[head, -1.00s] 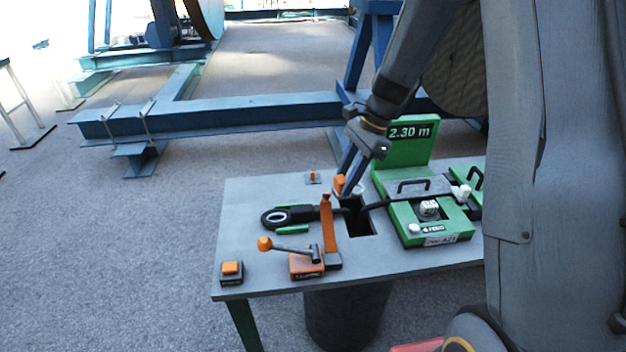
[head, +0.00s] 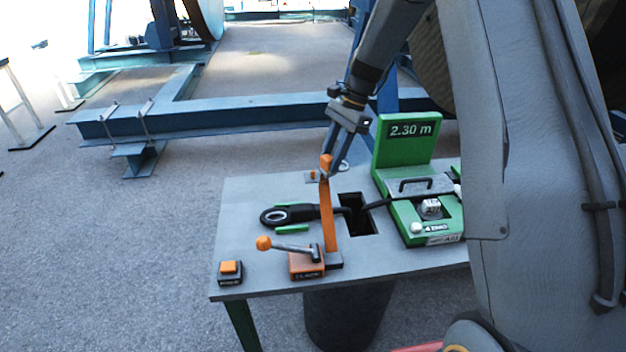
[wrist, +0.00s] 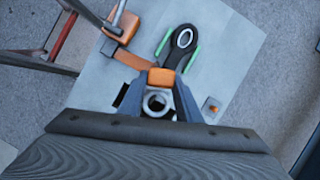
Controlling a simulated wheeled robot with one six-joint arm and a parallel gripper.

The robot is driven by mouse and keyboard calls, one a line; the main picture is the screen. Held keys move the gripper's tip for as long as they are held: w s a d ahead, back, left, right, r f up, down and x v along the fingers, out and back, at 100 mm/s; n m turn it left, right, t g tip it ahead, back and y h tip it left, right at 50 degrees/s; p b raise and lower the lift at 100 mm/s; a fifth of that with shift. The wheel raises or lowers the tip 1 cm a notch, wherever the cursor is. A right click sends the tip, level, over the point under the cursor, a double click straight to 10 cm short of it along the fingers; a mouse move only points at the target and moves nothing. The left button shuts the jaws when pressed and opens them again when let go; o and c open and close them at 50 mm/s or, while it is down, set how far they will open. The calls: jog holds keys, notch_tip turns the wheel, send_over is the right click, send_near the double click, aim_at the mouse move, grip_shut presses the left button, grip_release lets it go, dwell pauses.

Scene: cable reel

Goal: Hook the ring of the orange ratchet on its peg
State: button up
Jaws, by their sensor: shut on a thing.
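The orange ratchet (head: 306,263) sits at the table's front, with a lever ending in an orange knob (head: 263,243). Its orange strap (head: 328,220) runs from it toward the back, up to my gripper (head: 326,172). My gripper is shut on the orange block (wrist: 161,77) at the strap's end. A grey ring (wrist: 157,102) shows at that block, between the fingers in the wrist view. The small orange peg (wrist: 212,105) stands on the table to the right of the ring in the wrist view. In the head view the peg (head: 312,176) is just left of my gripper, and the ring is apart from it.
A black cable with an eye end (head: 274,217) lies between green guide bars left of a square hole (head: 355,214). A green meter reading 2.30 m (head: 409,140) stands at the right. An orange button box (head: 230,272) is at the front left corner.

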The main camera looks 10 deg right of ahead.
jog(key=w+a+n+b, duration=0.2)
jog(key=w+b, duration=0.5)
jog(key=w, duration=0.2)
jog(key=w+a+n+g+h+b, duration=0.1)
jog(key=w+a+n+b, duration=0.1)
jog(key=w+b, duration=0.6)
jog(key=shift+w+a+n, duration=0.2)
jog(key=shift+w+n, duration=0.1)
jog(key=shift+w, duration=0.55)
jog(key=shift+f, duration=0.1)
notch_tip(320, 180, down, 11)
jog(key=b, duration=0.1)
dwell(2.1)
jog(key=shift+f+b, duration=0.5)
jog(key=shift+f, duration=0.5)
dwell(1.7)
